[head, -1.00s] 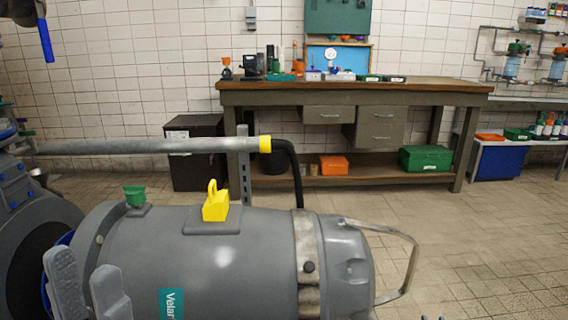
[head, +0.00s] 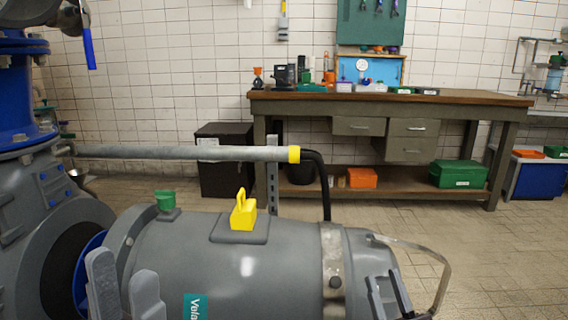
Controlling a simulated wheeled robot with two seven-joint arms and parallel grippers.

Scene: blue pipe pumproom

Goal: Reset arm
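My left gripper (head: 124,284) shows at the bottom left as two thick grey fingers. They stand apart with nothing between them, in front of the grey pump body (head: 260,268). My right gripper (head: 386,285) shows at the bottom, right of centre, as two thin fingers pointing up. They are apart and empty, in front of the pump's right end and left of its bent metal handle (head: 444,275). The lower parts of both arms are out of the picture.
The pump carries a yellow piece (head: 243,214) and a green cap (head: 166,201). A grey pipe (head: 180,153) runs above it to a black hose (head: 324,190). A blue valve body (head: 12,95) stands left. A workbench (head: 390,97) is behind; the tiled floor (head: 510,260) at right is clear.

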